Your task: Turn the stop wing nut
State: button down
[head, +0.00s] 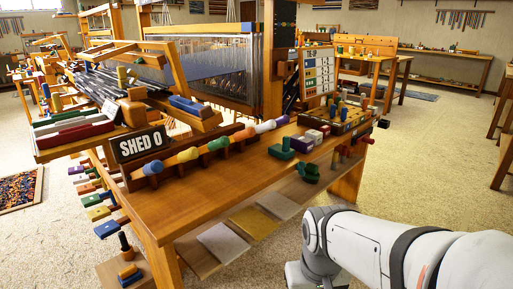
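I cannot tell for sure which part is the stop wing nut. Two green winged pieces, one behind (282,149) and one in front (308,172), sit on the right part of the wooden loom bench (215,198). Red knobs (344,151) and a small dark knob (383,124) stick out at the bench's right end. My white arm enters from the lower right, in front of the bench's right end. My gripper is not visible.
A "SHED 0" sign (139,144) and a row of coloured knobs (218,144) line the bench's left and back. Coloured tabs (97,213) jut from its left side. Flat panels (222,242) lie on a low shelf. Carpet (440,150) is clear on the right.

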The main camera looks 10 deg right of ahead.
aim_at(301, 165)
jog(key=i, duration=1.2)
jog(key=z, duration=0.5)
